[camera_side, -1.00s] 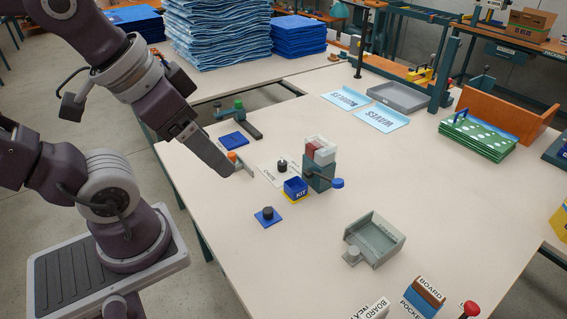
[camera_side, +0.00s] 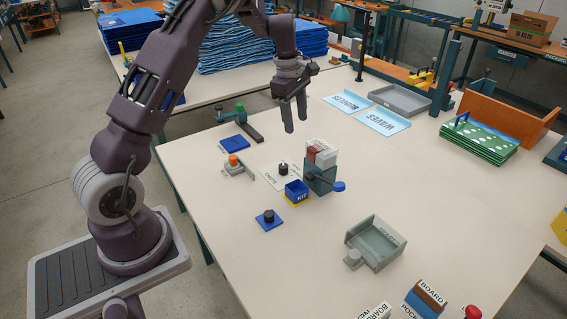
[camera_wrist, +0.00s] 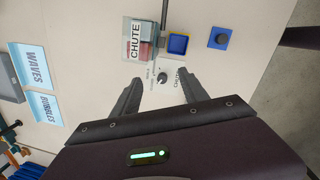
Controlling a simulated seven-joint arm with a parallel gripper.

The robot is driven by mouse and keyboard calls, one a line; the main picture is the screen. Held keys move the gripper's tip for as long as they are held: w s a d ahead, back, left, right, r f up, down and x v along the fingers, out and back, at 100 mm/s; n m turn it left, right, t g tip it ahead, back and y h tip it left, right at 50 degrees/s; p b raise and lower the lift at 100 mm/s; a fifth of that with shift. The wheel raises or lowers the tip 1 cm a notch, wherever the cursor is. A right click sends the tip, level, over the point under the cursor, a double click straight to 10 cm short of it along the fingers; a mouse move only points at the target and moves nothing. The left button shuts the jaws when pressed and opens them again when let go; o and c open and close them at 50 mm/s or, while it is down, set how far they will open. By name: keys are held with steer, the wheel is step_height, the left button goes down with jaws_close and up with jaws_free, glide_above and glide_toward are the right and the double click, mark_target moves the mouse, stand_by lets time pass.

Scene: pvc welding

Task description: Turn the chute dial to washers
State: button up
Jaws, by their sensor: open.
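The chute dial is a small black knob (camera_side: 283,169) on a white plate (camera_side: 270,179) lying on the table; the lettering on the plate is too small to read fully. In the wrist view the dial (camera_wrist: 162,77) shows between my fingertips, with a pale mark on it whose setting I cannot tell. My gripper (camera_side: 296,125) is open and empty, pointing down well above the table near the dial. It also shows in the wrist view (camera_wrist: 162,85). The chute (camera_side: 320,176), a grey-green block with a white and red top, stands just right of the dial.
A blue and yellow KIT bin (camera_side: 296,190) sits in front of the chute. A blue pad with a black knob (camera_side: 268,218), an orange-topped fixture (camera_side: 235,164) and a grey tray (camera_side: 375,244) stand around.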

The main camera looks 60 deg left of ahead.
mark_target(284, 165)
steer(key=a+f+n, duration=0.1)
steer(key=a+f, duration=0.1)
steer(key=f, duration=0.2)
steer(key=a+f+n+g, duration=0.1)
steer(key=a+f+n, duration=0.1)
steer(key=f, duration=0.2)
steer(key=w+a+f+n, duration=0.1)
steer(key=a+f, duration=0.2)
steer(key=f, duration=0.2)
steer(key=shift+n+y, duration=0.3)
step_height(284, 165, down, 8)
steer(key=shift+a+r, duration=0.1)
steer(key=shift+r, duration=0.1)
steer(key=shift+c, duration=0.2)
jaws_close()
